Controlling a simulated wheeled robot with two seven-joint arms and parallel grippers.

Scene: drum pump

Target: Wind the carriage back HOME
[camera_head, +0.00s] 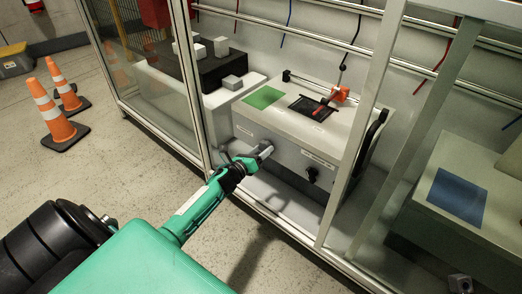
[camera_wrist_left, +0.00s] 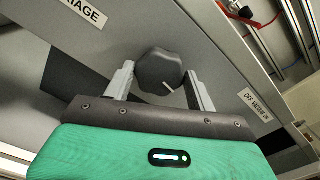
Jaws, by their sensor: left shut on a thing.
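A grey bench box (camera_head: 290,135) stands inside the framed enclosure, with small labels on its front. My left gripper (camera_head: 265,150) reaches that front below the left label. In the left wrist view a dark lobed knob (camera_wrist_left: 160,72) with a white pointer line sits between the fingers of my left gripper (camera_wrist_left: 160,82), which is shut on it. A label ending in "IAGE" (camera_wrist_left: 85,12) is above left of it. An orange-red block (camera_head: 340,93) stands by the rail on the box top, near a black recess (camera_head: 300,104) with a red piece. My right gripper is not in view.
A second black knob (camera_head: 312,174) is right of my gripper. A green pad (camera_head: 263,97) lies on the box top. Enclosure posts (camera_head: 360,125) stand close by. A blue pad (camera_head: 457,196) lies at right. Cones (camera_head: 55,115) stand on the floor at left.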

